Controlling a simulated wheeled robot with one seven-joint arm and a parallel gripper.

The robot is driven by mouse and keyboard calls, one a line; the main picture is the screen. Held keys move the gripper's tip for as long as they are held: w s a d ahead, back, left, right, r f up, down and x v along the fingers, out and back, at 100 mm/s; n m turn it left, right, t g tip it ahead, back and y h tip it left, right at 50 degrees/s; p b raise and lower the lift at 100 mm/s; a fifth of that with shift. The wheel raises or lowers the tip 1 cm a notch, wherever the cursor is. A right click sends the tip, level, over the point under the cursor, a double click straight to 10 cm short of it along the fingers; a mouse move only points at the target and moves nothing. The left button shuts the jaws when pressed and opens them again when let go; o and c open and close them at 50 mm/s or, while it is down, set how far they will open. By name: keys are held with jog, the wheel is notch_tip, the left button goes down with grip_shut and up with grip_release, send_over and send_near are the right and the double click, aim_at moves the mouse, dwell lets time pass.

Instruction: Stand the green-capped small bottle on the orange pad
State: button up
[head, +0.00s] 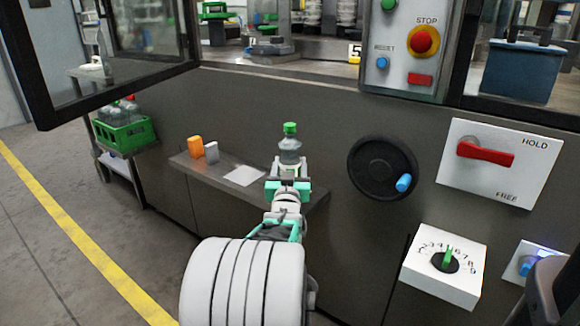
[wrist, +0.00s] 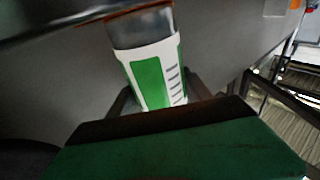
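The green-capped small bottle (head: 290,149) is upright at the end of my arm, in front of the machine's dark front panel. My gripper (head: 289,170) has its fingers on both sides of the bottle's lower part. In the wrist view the bottle's green-and-white label (wrist: 155,75) shows between the dark fingers; its cap is out of that picture. I see no flat orange pad that I can be sure of. A small upright orange block (head: 196,145) stands on the shelf left of my gripper, and an orange patch (wrist: 276,7) shows at the wrist view's top right.
The shelf (head: 300,200) also holds a grey-white block (head: 212,152) and a flat white square (head: 243,175). A black handwheel (head: 383,168) and a red lever (head: 485,153) are right of my gripper. A green crate of bottles (head: 125,132) stands at left.

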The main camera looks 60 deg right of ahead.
jog(key=o, duration=0.5)
jog(key=shift+c, duration=0.2)
